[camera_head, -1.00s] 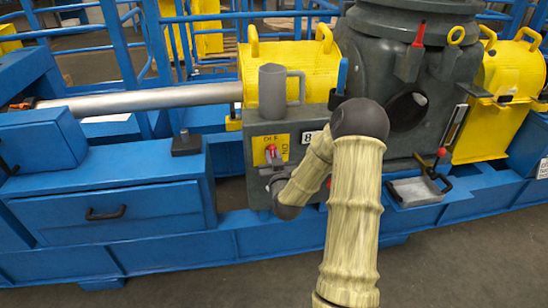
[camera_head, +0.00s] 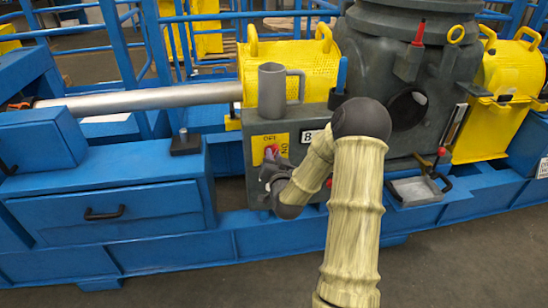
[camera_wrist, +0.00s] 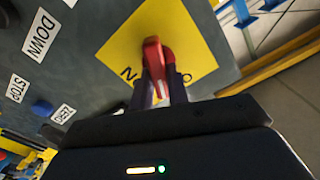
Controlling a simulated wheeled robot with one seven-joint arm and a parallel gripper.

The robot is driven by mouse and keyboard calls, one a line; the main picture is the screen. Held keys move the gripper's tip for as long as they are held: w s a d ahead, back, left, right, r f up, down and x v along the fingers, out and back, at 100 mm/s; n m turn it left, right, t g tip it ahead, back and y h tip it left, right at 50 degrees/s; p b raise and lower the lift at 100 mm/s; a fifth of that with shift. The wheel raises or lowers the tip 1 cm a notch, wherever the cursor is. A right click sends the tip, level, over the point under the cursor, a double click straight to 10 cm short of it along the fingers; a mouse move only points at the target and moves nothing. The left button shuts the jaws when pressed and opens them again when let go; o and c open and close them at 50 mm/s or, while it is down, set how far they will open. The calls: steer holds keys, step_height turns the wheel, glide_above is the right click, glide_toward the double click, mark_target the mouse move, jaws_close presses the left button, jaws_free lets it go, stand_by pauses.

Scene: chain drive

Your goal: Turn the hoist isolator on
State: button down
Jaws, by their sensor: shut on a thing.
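The isolator is a red handle (camera_wrist: 154,58) on a yellow plate (camera_wrist: 185,35) fixed to a grey control box. In the head view the plate (camera_head: 258,155) reads OFF at its top and ON at its right; the red handle (camera_head: 271,152) is small there and partly covered. My gripper (camera_wrist: 156,92) is shut on the red handle, its dark purple fingers on either side of it. In the wrist view the plate is tilted and the lettering near the handle is partly hidden by the fingers. The head view shows my gripper (camera_head: 270,167) in front of the plate.
A grey mug (camera_head: 272,88) stands on top of the control box (camera_head: 255,192). A grey tray (camera_head: 415,192) stands on the blue frame to the right.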

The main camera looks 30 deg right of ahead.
steer(key=m, duration=0.3)
steer(key=shift+d+f+m, duration=0.1)
steer(key=shift+d+m, duration=0.1)
steer(key=shift+m, duration=0.2)
steer(key=m, duration=0.3)
steer(key=shift+s+m, duration=0.1)
steer(key=shift+m, duration=0.2)
steer(key=m, duration=0.5)
steer(key=shift+f+p, duration=0.25)
steer(key=shift+p, duration=0.15)
steer(key=shift+m, duration=0.3)
steer(key=c, duration=1.4)
jaws_free()
steer(key=shift+o, duration=0.2)
steer(key=shift+s, duration=0.1)
